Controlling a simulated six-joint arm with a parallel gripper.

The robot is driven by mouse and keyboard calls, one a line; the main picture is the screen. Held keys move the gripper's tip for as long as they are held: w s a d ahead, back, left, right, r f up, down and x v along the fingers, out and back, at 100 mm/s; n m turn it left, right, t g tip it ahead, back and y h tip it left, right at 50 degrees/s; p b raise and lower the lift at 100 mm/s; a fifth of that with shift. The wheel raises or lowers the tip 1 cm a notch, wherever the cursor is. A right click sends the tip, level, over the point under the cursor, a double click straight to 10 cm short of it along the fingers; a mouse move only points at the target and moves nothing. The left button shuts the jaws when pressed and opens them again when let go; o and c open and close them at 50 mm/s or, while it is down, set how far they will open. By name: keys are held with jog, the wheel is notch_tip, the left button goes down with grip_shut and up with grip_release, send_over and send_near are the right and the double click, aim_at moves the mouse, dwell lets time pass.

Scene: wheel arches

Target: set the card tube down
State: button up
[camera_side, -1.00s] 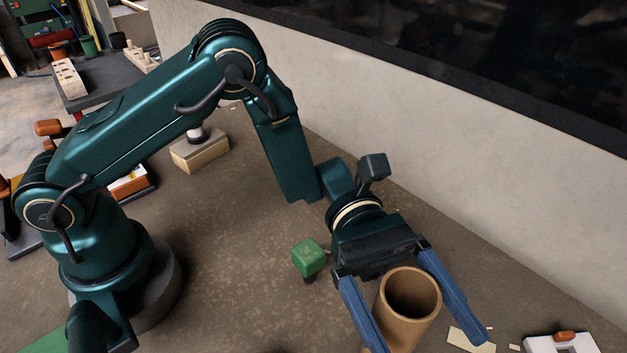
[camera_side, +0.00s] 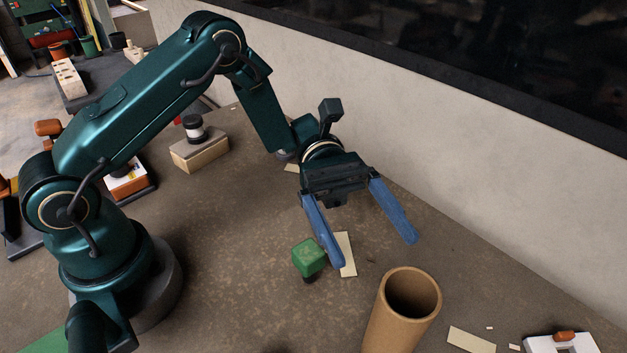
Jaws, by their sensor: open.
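The card tube (camera_side: 390,325) is a brown, hollow cylinder standing upright on the brown work surface at the lower right of the side view. Its open top faces up, and its foot is cut off by the picture's bottom edge. My gripper (camera_side: 377,253) has two blue fingers spread wide with nothing between them. It is above and behind the tube in the picture, clear of it.
A green block (camera_side: 309,256) on a dark foot is close to my left finger in the picture. A wooden block (camera_side: 200,152) with a black-and-white knob stands farther back. Pale strips (camera_side: 346,254) lie about. A pale wall rises behind.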

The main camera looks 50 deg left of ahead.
jog(key=s+a+r+m+t+y, duration=0.3)
jog(key=s+a+m+y, duration=0.3)
jog(key=s+m+y, duration=0.25)
jog(key=a+r+m+t+y, duration=0.1)
jog(key=a+m+t+y, duration=0.4)
jog(key=a+t+y, duration=0.3)
jog(key=a+t, duration=0.1)
jog(key=a, duration=0.2)
jog(key=shift+a+r, duration=0.15)
jog(key=shift+a, duration=0.2)
